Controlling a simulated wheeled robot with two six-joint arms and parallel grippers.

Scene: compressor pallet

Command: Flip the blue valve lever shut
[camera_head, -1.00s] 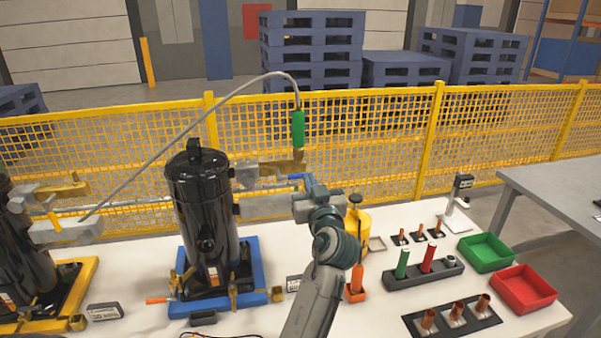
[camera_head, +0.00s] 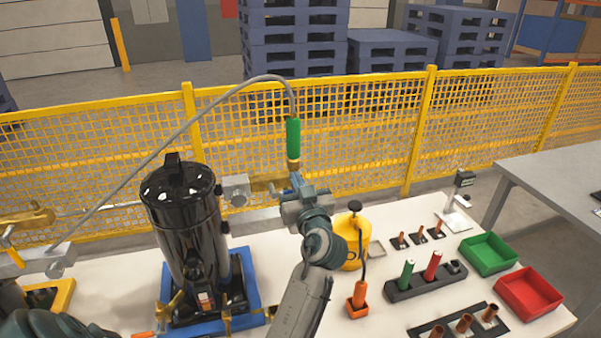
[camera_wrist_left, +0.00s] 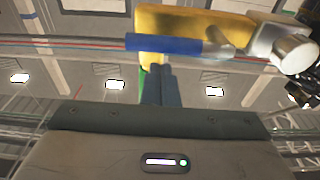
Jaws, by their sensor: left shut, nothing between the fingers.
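The blue valve lever (camera_head: 296,184) shows as a small patch just above my left gripper (camera_head: 298,198) in the head view, partly hidden by it. In the left wrist view the blue lever (camera_wrist_left: 172,43) lies across the picture, in front of the yellow brass valve body (camera_wrist_left: 195,22) and roughly along it. My left gripper (camera_wrist_left: 160,85) is shut and empty, its fingertips right at the lever's lower edge. I cannot tell if they touch it. The brass valve (camera_head: 270,184) sits beneath a green hose end (camera_head: 293,138). My right gripper is not in view.
A black compressor tank (camera_head: 185,230) on a blue pallet (camera_head: 250,285) stands left of my arm. A yellow bottle (camera_head: 352,245), an orange-handled tool (camera_head: 359,293), a green bin (camera_head: 488,254) and a red bin (camera_head: 529,290) are to the right. A yellow mesh fence (camera_head: 370,135) runs behind.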

